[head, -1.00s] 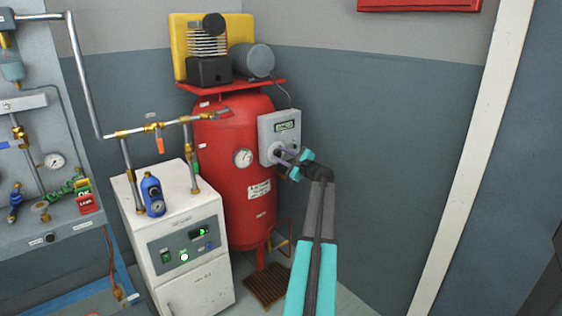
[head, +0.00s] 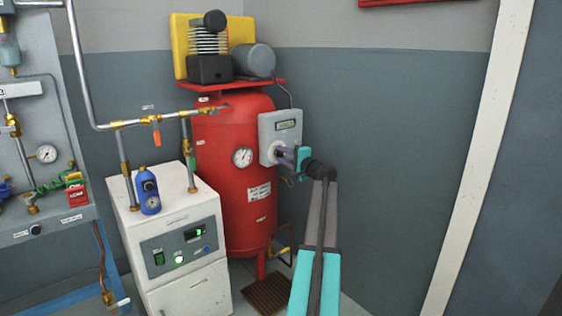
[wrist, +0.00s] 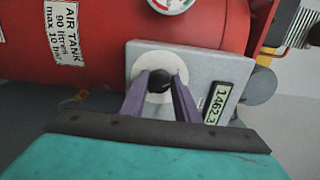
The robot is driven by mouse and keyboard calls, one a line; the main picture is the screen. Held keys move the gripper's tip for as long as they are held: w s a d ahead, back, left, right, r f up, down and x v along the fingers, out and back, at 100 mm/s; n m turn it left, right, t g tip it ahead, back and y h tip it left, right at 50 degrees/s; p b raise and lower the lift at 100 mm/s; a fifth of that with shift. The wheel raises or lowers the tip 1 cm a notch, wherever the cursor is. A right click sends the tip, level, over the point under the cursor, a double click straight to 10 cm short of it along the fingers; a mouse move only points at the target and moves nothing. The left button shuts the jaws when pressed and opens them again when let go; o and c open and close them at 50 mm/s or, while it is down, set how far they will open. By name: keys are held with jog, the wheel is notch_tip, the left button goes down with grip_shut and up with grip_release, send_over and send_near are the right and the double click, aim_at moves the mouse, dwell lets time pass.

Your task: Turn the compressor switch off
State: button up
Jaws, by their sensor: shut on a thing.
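The compressor switch is a black knob (wrist: 161,82) on a round white plate (wrist: 142,72), on the grey switch box (head: 267,129) at the right of the red air tank (head: 217,130). The box also shows in the wrist view (wrist: 205,65). My gripper (head: 278,151) reaches the box front from the right. In the wrist view its two purple fingers (wrist: 160,80) are shut on the knob, one on each side.
A small display (wrist: 219,104) on the box reads about 1462.3. A pressure gauge (head: 242,157) sits on the tank left of the box. A white dryer cabinet (head: 180,215) with pipes stands at the left front.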

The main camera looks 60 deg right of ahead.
jog(key=shift+w+r+n, duration=0.1)
jog(key=shift+r+n, duration=0.05)
jog(key=shift+n, duration=0.15)
jog(key=o, duration=1)
jog(key=shift+o, duration=0.2)
jog(key=shift+s, duration=0.2)
jog(key=p+v, duration=0.2)
jog(key=v, duration=1.1)
jog(key=shift+s, duration=0.2)
jog(key=shift+a, duration=0.15)
